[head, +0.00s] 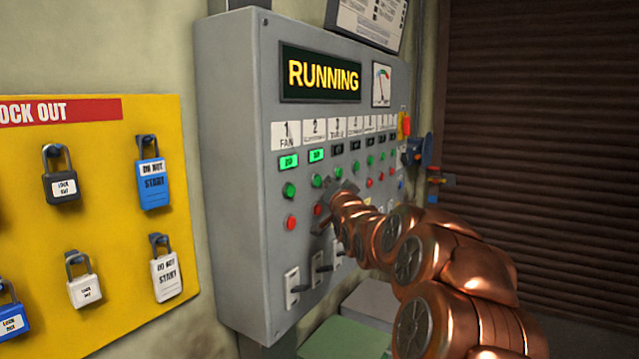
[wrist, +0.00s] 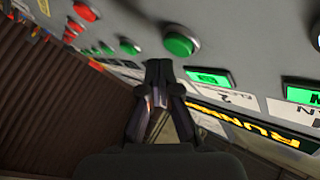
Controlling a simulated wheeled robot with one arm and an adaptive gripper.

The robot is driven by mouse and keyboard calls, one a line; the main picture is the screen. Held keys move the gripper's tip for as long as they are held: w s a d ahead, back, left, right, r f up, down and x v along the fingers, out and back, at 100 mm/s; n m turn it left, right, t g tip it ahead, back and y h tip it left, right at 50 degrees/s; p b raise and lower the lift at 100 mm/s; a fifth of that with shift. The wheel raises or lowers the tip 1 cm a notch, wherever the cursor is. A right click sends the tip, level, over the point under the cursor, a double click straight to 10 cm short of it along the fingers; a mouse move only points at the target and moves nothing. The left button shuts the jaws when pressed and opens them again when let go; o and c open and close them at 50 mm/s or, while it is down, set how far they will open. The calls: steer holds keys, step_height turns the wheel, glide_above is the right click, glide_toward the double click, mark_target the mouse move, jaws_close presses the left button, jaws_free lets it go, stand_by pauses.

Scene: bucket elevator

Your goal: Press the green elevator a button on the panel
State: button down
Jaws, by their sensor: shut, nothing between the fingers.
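The grey control panel (head: 232,150) has a row of green buttons above a row of red ones. The green button under label 2 (head: 317,181) has a lit green lamp (head: 316,155) above it. In the wrist view this green button (wrist: 181,43) is close to my fingertips, with its lit lamp (wrist: 208,77) to the lower right. My gripper (head: 335,190) is at the panel face just right of that button; its shut, empty fingers also show in the wrist view (wrist: 158,68). I cannot tell whether the tips touch the panel.
The panel display (head: 322,75) reads RUNNING. The lamp under label 1 (head: 288,161) is also lit green. Lever switches (head: 293,284) stick out below the buttons. A yellow lockout board (head: 100,220) with padlocks is at the left, a brown shutter (head: 540,130) at the right.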

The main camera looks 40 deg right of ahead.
steer(key=shift+s+d+b, duration=0.15)
steer(key=shift+s+d, duration=0.1)
steer(key=shift+s, duration=0.55)
steer(key=shift+s+d+b, duration=0.1)
steer(key=shift+s+d, duration=0.1)
steer(key=shift+s, duration=0.6)
steer(key=shift+s+d+b, duration=0.15)
steer(key=shift+s+d, duration=0.1)
steer(key=shift+s, duration=0.55)
